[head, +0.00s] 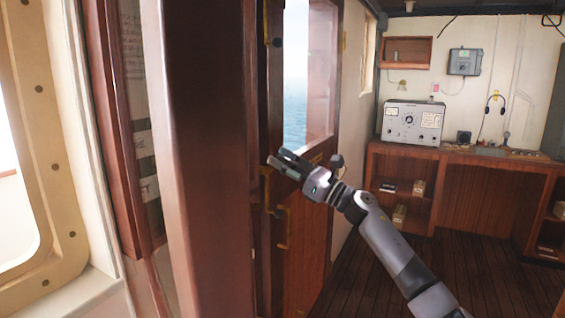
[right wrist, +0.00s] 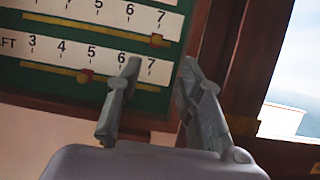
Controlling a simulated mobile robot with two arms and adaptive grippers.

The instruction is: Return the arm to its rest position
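My right arm (head: 385,243) reaches up and left from the lower right of the head view, raised and bent. Its gripper (head: 278,160) is in front of the brown wooden door and its frame. In the right wrist view the two fingers of the right gripper (right wrist: 155,88) stand apart with nothing between them. I cannot tell how near the fingertips are to the wood. My left arm and left gripper do not show.
A wooden door (head: 305,225) with a window stands behind the gripper. A thick brown post (head: 200,150) is to its left. A green board with number scales (right wrist: 95,85) faces the wrist camera. A desk (head: 480,158) with a radio (head: 412,121) is at the right. Floor (head: 465,265) there is clear.

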